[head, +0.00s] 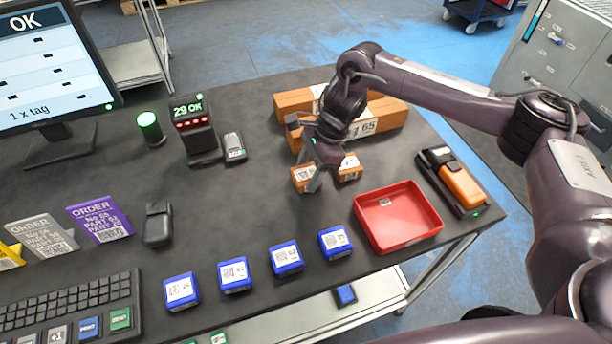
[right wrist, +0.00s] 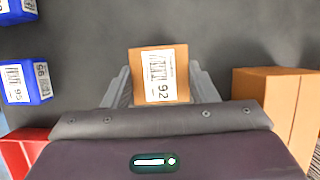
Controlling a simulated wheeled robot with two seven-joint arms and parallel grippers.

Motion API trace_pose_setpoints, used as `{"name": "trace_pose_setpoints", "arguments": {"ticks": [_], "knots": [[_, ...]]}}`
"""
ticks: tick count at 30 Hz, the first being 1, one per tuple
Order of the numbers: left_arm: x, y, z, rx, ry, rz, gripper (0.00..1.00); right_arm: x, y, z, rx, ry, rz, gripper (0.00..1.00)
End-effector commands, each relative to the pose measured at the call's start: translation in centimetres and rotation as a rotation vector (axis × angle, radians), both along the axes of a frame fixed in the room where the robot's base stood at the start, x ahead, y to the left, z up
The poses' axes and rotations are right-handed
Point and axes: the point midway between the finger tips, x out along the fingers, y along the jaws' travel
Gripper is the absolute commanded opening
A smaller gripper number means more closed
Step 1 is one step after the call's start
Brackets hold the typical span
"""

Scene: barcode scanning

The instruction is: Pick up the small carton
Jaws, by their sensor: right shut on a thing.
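The small carton (head: 350,168) is orange-brown with white labels and sits on the dark table, in front of the large carton (head: 380,123). My right gripper (head: 319,180) reaches down over it and partly hides it in the head view. In the right wrist view the small carton (right wrist: 138,66), its label reading 92, lies between the two fingers of my right gripper (right wrist: 160,80). The gripper is shut on it. I cannot tell whether the carton is clear of the table. My left gripper is not in view.
A red tray (head: 365,222) stands in front and to the right, near the table edge. Several blue boxes (head: 286,258) line the front. An orange handheld device (head: 460,186) rests at the right. A scanner display (head: 192,125) and a green lamp (head: 149,126) stand at the back.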

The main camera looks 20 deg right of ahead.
Motion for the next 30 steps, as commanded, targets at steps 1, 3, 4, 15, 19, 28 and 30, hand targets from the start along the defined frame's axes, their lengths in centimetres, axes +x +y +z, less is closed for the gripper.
{"name": "trace_pose_setpoints", "arguments": {"ticks": [1,3,4,15,19,28,30], "knots": [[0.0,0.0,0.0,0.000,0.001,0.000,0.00,0.0,0.0,0.0,0.000,-0.001,0.000,0.34],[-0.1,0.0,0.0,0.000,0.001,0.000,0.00,0.0,0.0,0.1,0.001,-0.001,0.000,0.26],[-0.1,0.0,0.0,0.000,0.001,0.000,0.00,0.0,0.0,0.1,0.001,-0.001,0.000,0.26],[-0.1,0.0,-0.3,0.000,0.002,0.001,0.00,0.1,0.1,1.0,0.002,-0.005,0.001,0.26],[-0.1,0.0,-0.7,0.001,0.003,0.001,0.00,0.1,0.0,2.7,0.001,-0.007,0.000,0.26],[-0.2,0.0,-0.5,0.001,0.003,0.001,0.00,0.2,0.0,11.4,-0.002,-0.011,0.001,0.26],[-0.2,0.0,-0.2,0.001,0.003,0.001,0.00,0.2,0.0,13.2,-0.001,-0.010,0.001,0.26]]}}
